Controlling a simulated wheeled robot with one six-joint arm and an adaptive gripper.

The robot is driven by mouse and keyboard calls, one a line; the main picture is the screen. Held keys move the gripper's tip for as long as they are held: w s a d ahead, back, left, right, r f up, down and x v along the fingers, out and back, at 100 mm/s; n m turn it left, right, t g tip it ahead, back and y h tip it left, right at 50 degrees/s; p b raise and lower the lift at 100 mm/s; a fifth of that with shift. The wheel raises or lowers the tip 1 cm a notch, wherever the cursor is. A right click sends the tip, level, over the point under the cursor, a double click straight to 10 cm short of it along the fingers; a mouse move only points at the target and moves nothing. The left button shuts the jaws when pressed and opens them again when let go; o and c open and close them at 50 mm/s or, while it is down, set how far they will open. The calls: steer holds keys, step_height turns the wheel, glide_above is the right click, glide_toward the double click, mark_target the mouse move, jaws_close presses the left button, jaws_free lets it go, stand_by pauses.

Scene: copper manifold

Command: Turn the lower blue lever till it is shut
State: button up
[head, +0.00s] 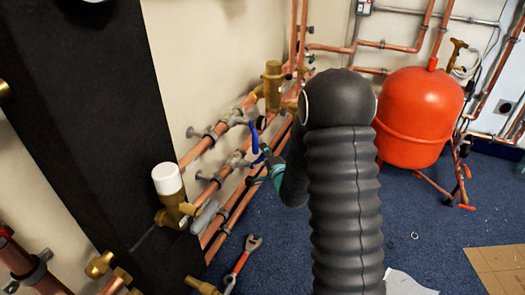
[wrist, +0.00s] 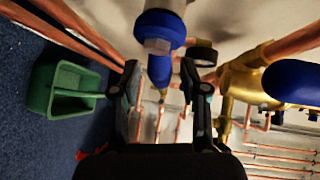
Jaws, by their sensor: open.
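The lower blue lever (head: 258,160) sits on a valve of the lower copper pipe in the head view, partly hidden by my gripper (head: 264,173) and arm. In the wrist view, a blue lever (wrist: 158,68), which looks like this one, points down between the two open fingers of my gripper (wrist: 161,98). The fingers stand on either side of it; I cannot tell whether either touches it. The upper blue lever (head: 252,138) hangs from the pipe above. Another blue handle (wrist: 293,82) shows at the right of the wrist view.
Copper pipes (head: 208,142) run along the wall close to my gripper. A white-capped brass valve (head: 168,180) is at their near end. A red tank (head: 418,115) stands to the right.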

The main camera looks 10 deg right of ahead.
steer(key=shift+w+a, duration=0.1)
steer(key=shift+w, duration=0.3)
jaws_close()
